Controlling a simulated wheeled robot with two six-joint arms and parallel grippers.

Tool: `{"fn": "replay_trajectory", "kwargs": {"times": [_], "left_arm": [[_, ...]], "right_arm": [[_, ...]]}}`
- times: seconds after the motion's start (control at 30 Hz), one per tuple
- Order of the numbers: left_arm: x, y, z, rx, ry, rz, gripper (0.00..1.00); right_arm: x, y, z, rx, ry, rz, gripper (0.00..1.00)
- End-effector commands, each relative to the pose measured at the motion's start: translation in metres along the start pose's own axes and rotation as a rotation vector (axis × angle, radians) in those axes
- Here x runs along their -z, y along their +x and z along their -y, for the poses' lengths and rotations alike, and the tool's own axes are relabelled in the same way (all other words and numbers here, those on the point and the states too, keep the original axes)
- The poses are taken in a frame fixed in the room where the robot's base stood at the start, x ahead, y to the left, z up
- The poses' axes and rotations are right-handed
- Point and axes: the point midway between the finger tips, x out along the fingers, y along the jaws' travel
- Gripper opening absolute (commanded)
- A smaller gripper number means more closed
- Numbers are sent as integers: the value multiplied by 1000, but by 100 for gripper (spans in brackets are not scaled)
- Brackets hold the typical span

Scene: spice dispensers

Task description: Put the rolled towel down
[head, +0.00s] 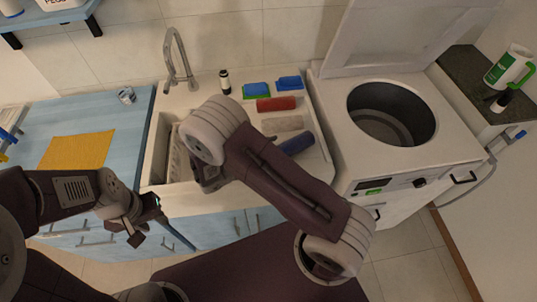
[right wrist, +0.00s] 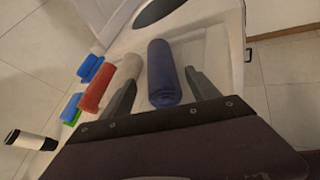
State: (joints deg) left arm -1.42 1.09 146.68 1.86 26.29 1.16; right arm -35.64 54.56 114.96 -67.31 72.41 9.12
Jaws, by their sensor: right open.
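Three rolled towels lie side by side on the white counter right of the sink: red (head: 276,103), beige (head: 283,123) and dark blue (head: 297,144). The blue one is partly hidden by my right arm in the head view. In the right wrist view the blue towel (right wrist: 161,62) lies between the spread fingers of my right gripper (right wrist: 160,78), with gaps on both sides. The red (right wrist: 95,90) and beige (right wrist: 125,66) towels lie left of it. My left gripper (head: 131,231) hangs in front of the blue cabinets; its finger opening is unclear.
Two sponges, green-blue (head: 256,90) and blue (head: 289,82), and a dark-topped bottle (head: 225,82) stand behind the towels. The sink (head: 160,158) and tap (head: 178,62) are left. An open top-loading washer (head: 440,145) stands right. A yellow cloth (head: 77,151) lies on the blue counter.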

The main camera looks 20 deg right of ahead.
Motion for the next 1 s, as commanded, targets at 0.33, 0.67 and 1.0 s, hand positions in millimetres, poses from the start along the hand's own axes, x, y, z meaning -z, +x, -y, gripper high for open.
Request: {"fn": "replay_trajectory", "kwargs": {"times": [0.33, 0.67, 1.0], "left_arm": [[-1, 6, 0, 0, 0, 0, 36], [-1, 5, 0, 0, 0, 0, 36], [-1, 6, 0, 0, 0, 0, 36]], "right_arm": [[0, -57, 0, 0, 0, -1, 70], [-25, -37, 72, 489, 296, -237, 70], [-38, -70, 89, 1113, 1337, -656, 70]]}}
